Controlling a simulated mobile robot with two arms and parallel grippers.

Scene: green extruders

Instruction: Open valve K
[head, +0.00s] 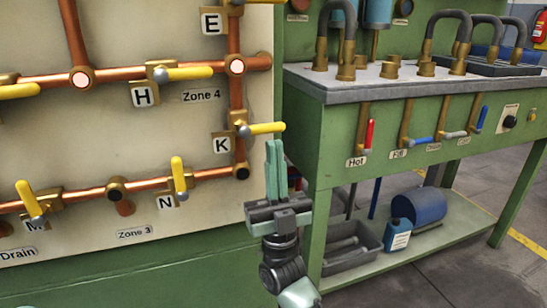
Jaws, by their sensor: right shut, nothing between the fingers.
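Valve K (262,128) has a yellow lever lying roughly horizontal, pointing right from its brass body on a vertical copper pipe. The label K (222,144) is just left of it. My right gripper (275,143) is shut and empty, with its green fingers pointing up. In the picture its fingertips are just below the right end of the K lever. I cannot tell whether they touch it. My left gripper is not in view.
Valve H (190,73) has a horizontal yellow lever above and left of K. Valve N (178,173) has an upright lever lower left. A green sink bench (330,128) stands close on the right, with a bin (352,256) on its lower shelf.

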